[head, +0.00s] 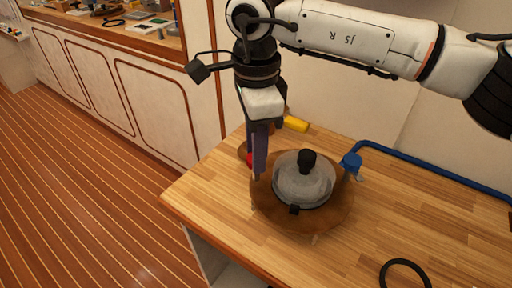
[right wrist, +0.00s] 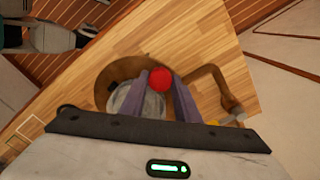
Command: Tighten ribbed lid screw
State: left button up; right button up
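A grey domed lid (head: 288,186) with a black knob (head: 307,160) sits on a round brown base (head: 268,204) on the wooden bench. A small black part (head: 294,209) is on its near rim. My right gripper (head: 259,176) points down just left of the lid. In the right wrist view its fingers (right wrist: 161,76) are apart, with a round red thing (right wrist: 160,79) showing between the tips; contact cannot be made out. The red thing also shows partly behind the fingers in the head view (head: 249,161). The lid is partly hidden in the right wrist view (right wrist: 122,100). My left gripper is out of view.
A yellow piece (head: 296,124) lies behind the gripper. A blue pipe (head: 430,170) with a blue cap (head: 351,160) runs along the bench's back. A black ring (head: 405,272) lies at the front right. The right middle of the bench is clear.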

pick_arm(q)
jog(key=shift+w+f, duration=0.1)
pick_arm(e)
jog(key=shift+m, duration=0.3)
jog(key=shift+m+b, duration=0.45)
jog(key=shift+m, duration=0.55)
jog(key=m, duration=0.2)
jog(key=shift+m+b, duration=0.3)
jog(key=shift+b, duration=0.1)
jog(key=m, duration=0.3)
jog(key=shift+m+b, duration=0.3)
jog(key=shift+b, duration=0.1)
jog(key=m+b, duration=0.1)
jog(key=m, duration=0.3)
jog(key=shift+m, duration=0.3)
jog(key=m+b, duration=0.1)
jog(key=m, duration=0.3)
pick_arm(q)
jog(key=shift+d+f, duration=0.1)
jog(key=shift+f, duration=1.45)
pick_arm(e)
jog(key=shift+m, duration=0.8)
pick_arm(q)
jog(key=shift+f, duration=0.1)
pick_arm(e)
jog(key=o, duration=1.1)
jog(key=shift+c, duration=0.2)
